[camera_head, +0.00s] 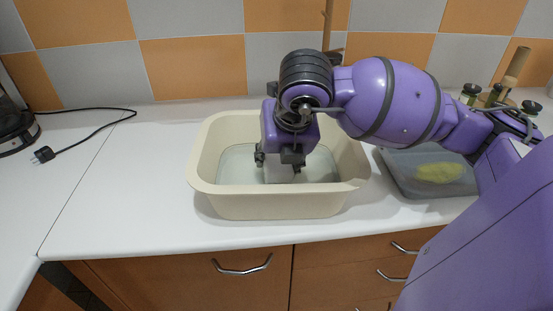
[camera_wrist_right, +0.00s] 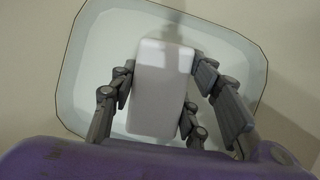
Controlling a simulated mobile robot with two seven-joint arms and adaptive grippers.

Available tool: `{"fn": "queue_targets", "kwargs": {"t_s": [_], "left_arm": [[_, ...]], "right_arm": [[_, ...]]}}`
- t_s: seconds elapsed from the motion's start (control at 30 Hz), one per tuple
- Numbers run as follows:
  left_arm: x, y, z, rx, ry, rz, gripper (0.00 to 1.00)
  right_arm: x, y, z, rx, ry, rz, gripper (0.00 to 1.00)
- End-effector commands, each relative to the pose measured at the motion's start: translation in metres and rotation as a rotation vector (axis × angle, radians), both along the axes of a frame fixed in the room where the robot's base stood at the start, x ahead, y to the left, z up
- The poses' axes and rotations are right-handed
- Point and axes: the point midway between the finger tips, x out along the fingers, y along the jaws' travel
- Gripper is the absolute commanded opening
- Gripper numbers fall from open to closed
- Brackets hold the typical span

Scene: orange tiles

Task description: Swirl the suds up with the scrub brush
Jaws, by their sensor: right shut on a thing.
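A cream basin (camera_head: 200,172) stands on the white counter and holds pale, clear-looking liquid (camera_head: 236,165). My right gripper (camera_head: 280,162) points down inside the basin, shut on a white block-shaped thing (camera_head: 279,175), which I take to be the scrub brush. In the right wrist view the white block (camera_wrist_right: 160,88) sits between the fingers of my right gripper (camera_wrist_right: 163,92), with the liquid (camera_wrist_right: 95,60) around it. Its lower end is hidden, and I cannot tell how deep it reaches. No distinct suds show. My left gripper is out of view.
A grey tray (camera_head: 405,182) with a yellow-green thing (camera_head: 439,173) lies right of the basin. Several dark-capped containers (camera_head: 470,92) stand behind my right arm. A black cord with a plug (camera_head: 43,154) lies at left. The counter (camera_head: 120,190) left of the basin is clear.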

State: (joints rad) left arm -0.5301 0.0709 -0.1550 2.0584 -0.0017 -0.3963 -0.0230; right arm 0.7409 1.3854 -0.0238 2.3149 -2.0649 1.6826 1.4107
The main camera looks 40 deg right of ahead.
Motion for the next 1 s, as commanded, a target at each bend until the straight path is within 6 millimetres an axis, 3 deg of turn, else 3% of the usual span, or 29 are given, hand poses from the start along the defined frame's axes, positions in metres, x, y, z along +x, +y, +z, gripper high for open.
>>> {"fn": "queue_targets", "kwargs": {"t_s": [1.0], "left_arm": [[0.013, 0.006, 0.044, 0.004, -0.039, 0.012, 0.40]], "right_arm": [[-0.007, -0.005, 0.086, 0.000, -0.005, 0.000, 0.22]]}}
